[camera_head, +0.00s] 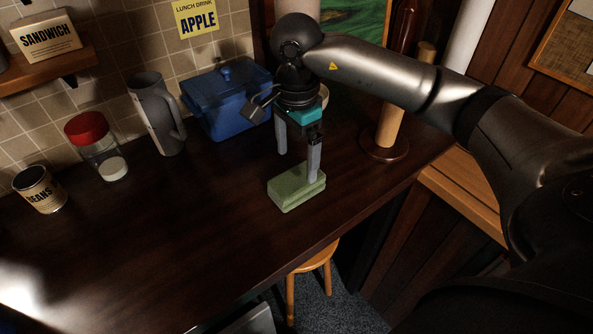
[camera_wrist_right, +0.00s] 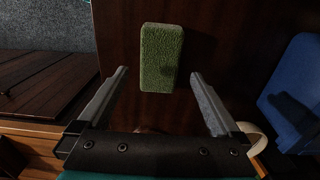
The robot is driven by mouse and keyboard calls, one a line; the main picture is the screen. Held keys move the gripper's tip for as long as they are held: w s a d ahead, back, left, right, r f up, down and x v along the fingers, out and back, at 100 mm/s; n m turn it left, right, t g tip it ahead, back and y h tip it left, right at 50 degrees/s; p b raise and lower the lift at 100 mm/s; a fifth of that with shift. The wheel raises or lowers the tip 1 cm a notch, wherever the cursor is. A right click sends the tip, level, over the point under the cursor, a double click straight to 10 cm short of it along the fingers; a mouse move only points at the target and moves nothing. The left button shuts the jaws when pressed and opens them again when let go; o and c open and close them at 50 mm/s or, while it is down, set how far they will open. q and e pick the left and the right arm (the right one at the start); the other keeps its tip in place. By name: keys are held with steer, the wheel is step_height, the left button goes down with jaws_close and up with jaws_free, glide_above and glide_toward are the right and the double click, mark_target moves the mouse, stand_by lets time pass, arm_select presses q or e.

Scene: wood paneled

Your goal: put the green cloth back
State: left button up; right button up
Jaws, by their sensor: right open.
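The green cloth (camera_head: 290,197), a folded block shape, lies flat on the dark wooden counter near its front edge. It also shows in the right wrist view (camera_wrist_right: 160,50), at the top middle. My right gripper (camera_head: 298,166) is open and empty, pointing down close by the cloth. One finger overlaps the cloth in the head view; I cannot tell whether it touches. In the right wrist view, the cloth lies beyond the open fingertips (camera_wrist_right: 158,74), in line with the gap between them. My left gripper is out of view.
A blue lidded box (camera_head: 225,98), a grey pitcher (camera_head: 155,115), a red-lidded jar (camera_head: 98,148) and a beans can (camera_head: 40,189) stand along the wall. A wooden paper-towel holder (camera_head: 388,125) stands at the right. The front left counter (camera_head: 150,240) is clear.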

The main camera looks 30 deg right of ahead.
mark_target(297, 178)
step_height(297, 178, up, 5)
steer(key=shift+f, duration=0.1)
steer(key=shift+s, duration=0.1)
stand_by(0.6)
